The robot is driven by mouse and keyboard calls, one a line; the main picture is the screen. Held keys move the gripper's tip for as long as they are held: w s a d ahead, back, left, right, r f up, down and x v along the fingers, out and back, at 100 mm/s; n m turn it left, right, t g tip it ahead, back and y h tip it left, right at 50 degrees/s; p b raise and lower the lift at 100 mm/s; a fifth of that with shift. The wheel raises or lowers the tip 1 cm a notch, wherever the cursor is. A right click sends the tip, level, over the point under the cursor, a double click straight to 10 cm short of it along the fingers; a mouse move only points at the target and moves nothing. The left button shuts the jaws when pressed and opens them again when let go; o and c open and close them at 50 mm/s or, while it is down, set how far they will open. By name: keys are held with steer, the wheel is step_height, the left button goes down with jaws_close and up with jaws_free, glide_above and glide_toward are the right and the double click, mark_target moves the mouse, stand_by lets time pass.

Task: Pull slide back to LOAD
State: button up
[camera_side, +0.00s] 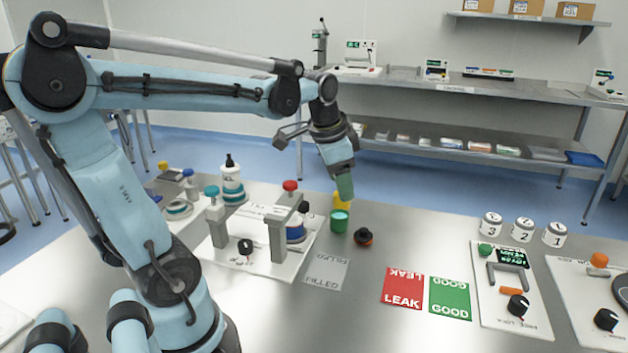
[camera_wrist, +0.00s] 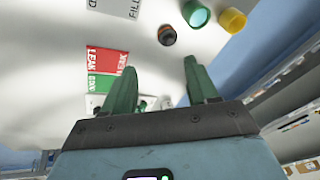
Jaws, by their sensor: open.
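My gripper (camera_side: 344,190) is open and empty in the side view, pointing down above a green cup (camera_side: 339,221). In the wrist view its two green fingers (camera_wrist: 159,68) stand apart with nothing between them. A white-based fixture (camera_side: 213,258) stands left of my gripper, with grey uprights, a red knob (camera_side: 290,186), a teal knob (camera_side: 211,191), a black knob (camera_side: 245,246) and a blue round part (camera_side: 295,230). I cannot tell which part is the slide or read a LOAD mark. My gripper is apart from the fixture.
A yellow cup (camera_side: 341,200) and a black-and-orange knob-like piece (camera_side: 363,237) stand near the green cup. Red LEAK (camera_side: 403,288) and green GOOD (camera_side: 450,298) cards lie to the right. Further right are a station with a handle (camera_side: 508,276) and several numbered jars (camera_side: 523,229).

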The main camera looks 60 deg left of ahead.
mark_target(304, 203)
steer(key=a+f+m+g+h, duration=0.1)
steer(key=a+f+m+g, duration=0.2)
steer(key=a, duration=1.3)
steer(key=shift+g, duration=0.3)
step_height(304, 203, down, 10)
steer(key=shift+s+f, duration=0.15)
steer(key=shift+f, duration=0.05)
jaws_close()
